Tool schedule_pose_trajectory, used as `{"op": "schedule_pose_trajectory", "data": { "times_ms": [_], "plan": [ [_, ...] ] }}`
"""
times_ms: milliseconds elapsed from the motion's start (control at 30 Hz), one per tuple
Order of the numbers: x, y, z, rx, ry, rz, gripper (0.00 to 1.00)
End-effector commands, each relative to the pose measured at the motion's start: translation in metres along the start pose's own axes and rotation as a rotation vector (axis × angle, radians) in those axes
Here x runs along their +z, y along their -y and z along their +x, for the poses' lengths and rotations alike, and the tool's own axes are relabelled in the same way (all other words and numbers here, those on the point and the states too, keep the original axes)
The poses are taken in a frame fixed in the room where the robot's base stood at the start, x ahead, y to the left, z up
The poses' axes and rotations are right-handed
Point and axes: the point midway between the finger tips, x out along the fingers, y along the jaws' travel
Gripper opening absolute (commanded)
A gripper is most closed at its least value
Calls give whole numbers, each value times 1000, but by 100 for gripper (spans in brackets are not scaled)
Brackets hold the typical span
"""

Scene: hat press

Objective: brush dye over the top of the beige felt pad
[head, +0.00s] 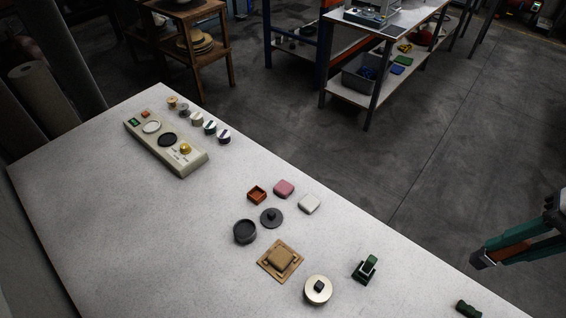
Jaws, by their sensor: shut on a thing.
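The beige felt pad (281,257) sits on a square tan board (266,262) with raised corner pieces, near the front middle of the table. Its top looks plain beige. A dark round pot (245,231) stands just left of and behind it; its contents are too dark to make out. A dark lid with a knob (271,217) lies beside the pot. My gripper (497,250), with teal fingers, is at the right edge, well right of the pad. It is shut on a brown, dark-ended thing (512,249) that looks like a brush; the fingers partly hide it.
A round pale tin with a black knob (318,291) and a green stamp-like tool (365,267) stand right of the pad. A control panel (165,145) is at back left. The table's left front is clear.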

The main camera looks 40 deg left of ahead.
Motion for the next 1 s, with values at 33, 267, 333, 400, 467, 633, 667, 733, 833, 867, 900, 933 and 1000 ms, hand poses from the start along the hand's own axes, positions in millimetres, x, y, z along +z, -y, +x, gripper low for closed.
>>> {"op": "schedule_pose_trajectory", "data": {
  "times_ms": [33, 267, 333, 400, 467, 633, 667, 733, 833, 867, 900, 933, 1000],
  "plan": [
    [0, 0, 0, 0, 0, 0, 0],
    [-1, 7, 4, 6, 6, -5, 0],
    [-3, 21, 13, 18, 16, -10, 0],
    [-4, 43, 28, 39, 31, -17, 0],
    [-4, 67, 43, 61, 47, -21, 0],
    [13, 144, 96, 136, 96, -32, 0],
    [19, 158, 106, 151, 104, -34, 0],
    [37, 191, 130, 186, 124, -38, 0],
    [67, 229, 160, 231, 151, -39, 0],
    [76, 238, 167, 241, 156, -40, 0],
    [86, 248, 176, 254, 162, -40, 0],
    [93, 254, 181, 262, 166, -41, 0],
    [106, 265, 191, 276, 174, -39, 0]
  ]
}}
